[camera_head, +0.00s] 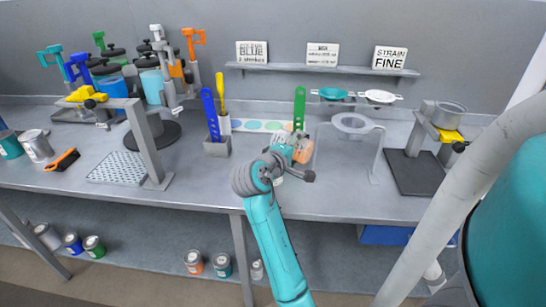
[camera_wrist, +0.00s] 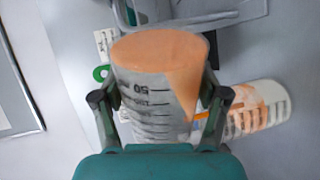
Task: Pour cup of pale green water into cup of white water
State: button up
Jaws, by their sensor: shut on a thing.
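My gripper (camera_wrist: 160,105) is shut around a clear graduated cup (camera_wrist: 150,100) in the wrist view. Its contents look orange, with an orange surface at the top and an orange streak down the right side. In the head view my gripper (camera_head: 298,150) is over the bench, with the orange of the held cup (camera_head: 304,152) just beside it. A second graduated cup (camera_wrist: 262,108) with orange and white patches shows right of the held one in the wrist view. A pale bit under my gripper in the head view is mostly hidden. I see no pale green water.
A metal stand (camera_head: 352,122) with a ring is right of my gripper. A green-handled tool (camera_head: 299,106) stands behind it. A holder (camera_head: 217,147) with blue and yellow tools is to the left. A scale-like stand (camera_head: 420,170) is at the right. The bench front is clear.

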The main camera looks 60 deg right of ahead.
jog(key=shift+w+r+n+g, duration=0.3)
jog(key=shift+r+n, duration=0.1)
jog(key=shift+n, duration=0.1)
dwell(0.7)
